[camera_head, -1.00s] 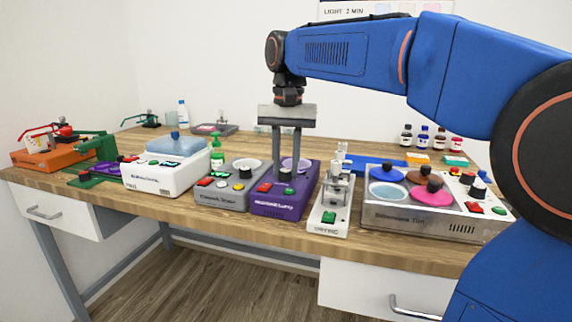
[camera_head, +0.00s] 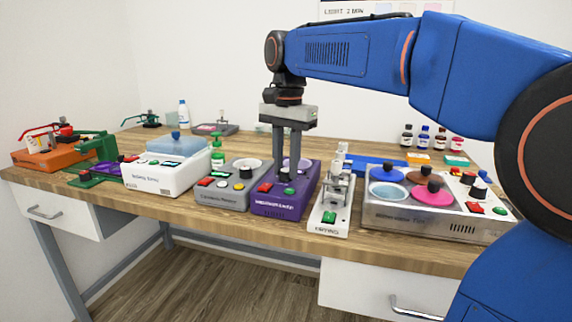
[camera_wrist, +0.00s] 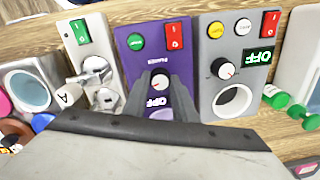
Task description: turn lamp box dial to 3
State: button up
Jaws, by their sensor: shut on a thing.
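The lamp box is the purple box (camera_head: 292,212) near the middle of the bench; it also shows in the wrist view (camera_wrist: 152,58). Its dial (camera_wrist: 160,81) has a pale top with a small red mark; any scale numbers are too small to read. My gripper (camera_head: 288,178) points straight down over the box. In the wrist view its two fingers (camera_wrist: 161,88) stand either side of the dial and are shut on it. The box has a green button (camera_wrist: 135,41) and a red switch (camera_wrist: 172,37).
A grey box (camera_head: 222,196) with a dial stands close on the left, a narrow white device (camera_head: 329,215) close on the right. Further out are a white box (camera_head: 165,181) and a wide grey station (camera_head: 410,221).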

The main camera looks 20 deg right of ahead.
jog(key=o, duration=1.1)
jog(key=shift+c, duration=0.2)
notch_tip(320, 180, up, 17)
jog(key=shift+s+d+r, duration=0.15)
jog(key=shift+s+r, duration=0.05)
jog(key=shift+s, duration=0.05)
